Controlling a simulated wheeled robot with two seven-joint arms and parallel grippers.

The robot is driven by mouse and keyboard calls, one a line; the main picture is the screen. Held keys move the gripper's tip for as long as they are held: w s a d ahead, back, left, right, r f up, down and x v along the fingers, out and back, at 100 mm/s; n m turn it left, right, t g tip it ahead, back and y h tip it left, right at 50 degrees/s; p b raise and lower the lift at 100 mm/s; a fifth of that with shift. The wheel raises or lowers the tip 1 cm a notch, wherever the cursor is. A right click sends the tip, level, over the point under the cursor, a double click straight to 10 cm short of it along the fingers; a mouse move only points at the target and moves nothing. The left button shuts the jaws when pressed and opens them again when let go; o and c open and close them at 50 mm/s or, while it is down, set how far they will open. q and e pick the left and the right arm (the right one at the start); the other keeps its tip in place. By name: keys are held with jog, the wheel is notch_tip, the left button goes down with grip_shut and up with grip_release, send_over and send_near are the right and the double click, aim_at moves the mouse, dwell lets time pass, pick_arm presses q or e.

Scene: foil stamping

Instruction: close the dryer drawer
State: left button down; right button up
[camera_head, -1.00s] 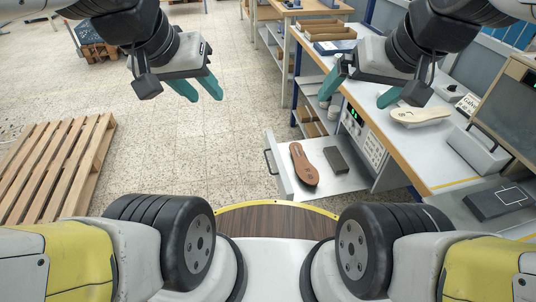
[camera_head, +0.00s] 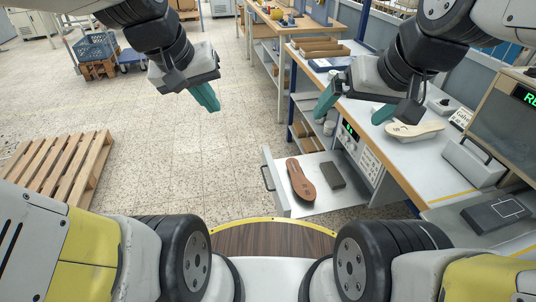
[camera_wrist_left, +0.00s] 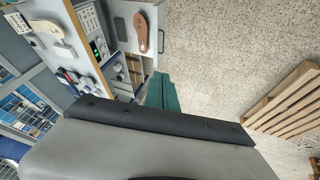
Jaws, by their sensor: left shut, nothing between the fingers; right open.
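The dryer drawer (camera_head: 325,205) is pulled out from the dryer (camera_head: 362,154) under the workbench; its handle (camera_head: 267,178) faces left. A brown insole (camera_head: 300,180) and a dark grey block (camera_head: 333,175) lie in it. My left gripper (camera_head: 210,104) is shut and empty, above the floor left of the drawer and apart from it. In the left wrist view the green fingers (camera_wrist_left: 162,93) are together, with the drawer (camera_wrist_left: 134,68) and insole (camera_wrist_left: 141,33) beyond. My right gripper (camera_head: 350,113) is open and empty near the bench's left edge; its fingers are spread.
The workbench (camera_head: 425,170) carries a pale insole (camera_head: 414,130), a grey box (camera_head: 472,162) and a screen (camera_head: 505,115) at the right. A wooden pallet (camera_head: 55,165) lies at the left. The floor (camera_head: 190,165) left of the drawer is clear.

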pick_arm(q)
jog(key=w+d+f+n+g+h, duration=0.25)
jog(key=w+f+n, duration=0.55)
jog(key=w+f, duration=0.7)
jog(key=n+h, duration=0.4)
jog(key=n, duration=0.8)
send_near(271, 176)
jog(key=x, duration=0.5)
jog(key=shift+d+f, duration=0.2)
jog(key=shift+d, duration=0.15)
